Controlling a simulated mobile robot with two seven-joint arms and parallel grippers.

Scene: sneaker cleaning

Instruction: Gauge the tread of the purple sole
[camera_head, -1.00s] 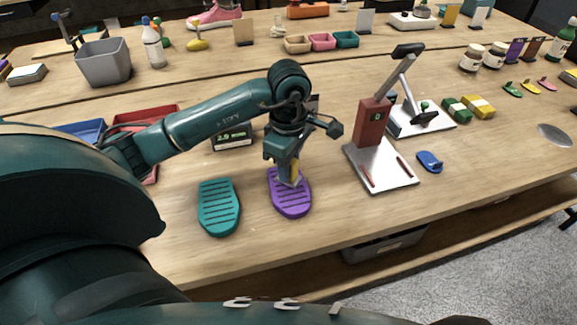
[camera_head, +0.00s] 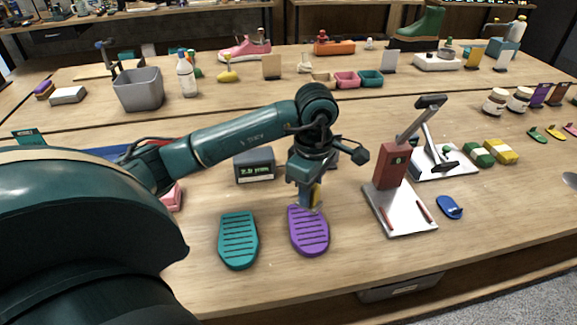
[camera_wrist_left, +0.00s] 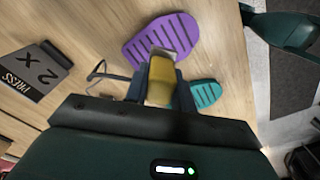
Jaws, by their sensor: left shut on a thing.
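The purple sole (camera_head: 309,236) lies flat on the wooden table with its grooved side up. It also shows in the left wrist view (camera_wrist_left: 184,36). My left gripper (camera_head: 311,190) points down over the sole's far end and is shut on a yellow gauge (camera_wrist_left: 161,82). The gauge's pale tip overlaps the purple sole in both views; I cannot tell whether it touches. A dark readout box (camera_head: 254,166) with lit green characters stands behind the soles; the reading is too small to be sure of. My right gripper is not in view.
A teal sole (camera_head: 238,241) lies just left of the purple one. A red and silver press-like stand (camera_head: 398,212) stands to the right, with a blue piece (camera_head: 449,207) beside it. A dark block marked "PRESS" (camera_wrist_left: 32,72) shows in the left wrist view. The front table strip is clear.

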